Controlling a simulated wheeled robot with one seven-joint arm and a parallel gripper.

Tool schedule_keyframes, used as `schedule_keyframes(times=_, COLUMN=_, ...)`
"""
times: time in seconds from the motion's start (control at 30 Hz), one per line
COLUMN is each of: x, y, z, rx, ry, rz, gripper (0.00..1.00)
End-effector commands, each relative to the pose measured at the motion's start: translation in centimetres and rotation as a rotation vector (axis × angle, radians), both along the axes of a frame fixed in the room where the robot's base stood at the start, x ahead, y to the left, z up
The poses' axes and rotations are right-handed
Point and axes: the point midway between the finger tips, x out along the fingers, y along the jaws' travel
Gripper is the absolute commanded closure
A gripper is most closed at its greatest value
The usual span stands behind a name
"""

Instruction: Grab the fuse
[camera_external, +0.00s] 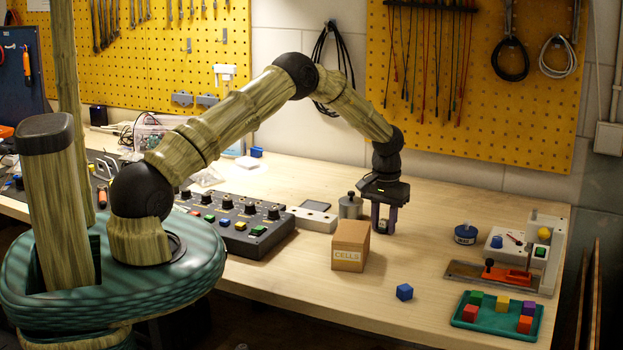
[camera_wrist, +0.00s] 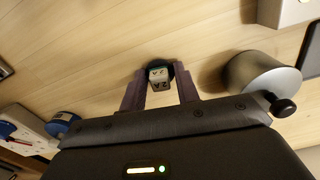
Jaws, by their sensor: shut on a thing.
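My gripper (camera_external: 383,222) points down at the bench, just behind and right of the cardboard box marked CELLS. In the wrist view its two purple fingers (camera_wrist: 160,92) are shut on a small pale, block-like thing with dark lettering on its end, the fuse (camera_wrist: 159,76). A dark round edge shows around the far side of the fuse. In the external view the fuse is only a small light patch between the fingers. I cannot tell whether it touches the bench.
A metal canister with a knob (camera_external: 350,206) stands close left of my gripper. The CELLS box (camera_external: 350,246) is in front. Bare bench (camera_external: 450,195) lies behind.

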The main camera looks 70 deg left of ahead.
Motion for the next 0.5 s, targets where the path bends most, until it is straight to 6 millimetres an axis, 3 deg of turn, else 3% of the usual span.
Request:
schedule_keyframes(times=0.27, x=0.0, y=0.0, z=0.2, rx=0.001, ry=-0.001, rz=0.0, gripper=0.9)
schedule_keyframes(times=0.5, x=0.1, y=0.0, z=2.7, rx=0.002, ry=-0.004, rz=0.001, gripper=0.9)
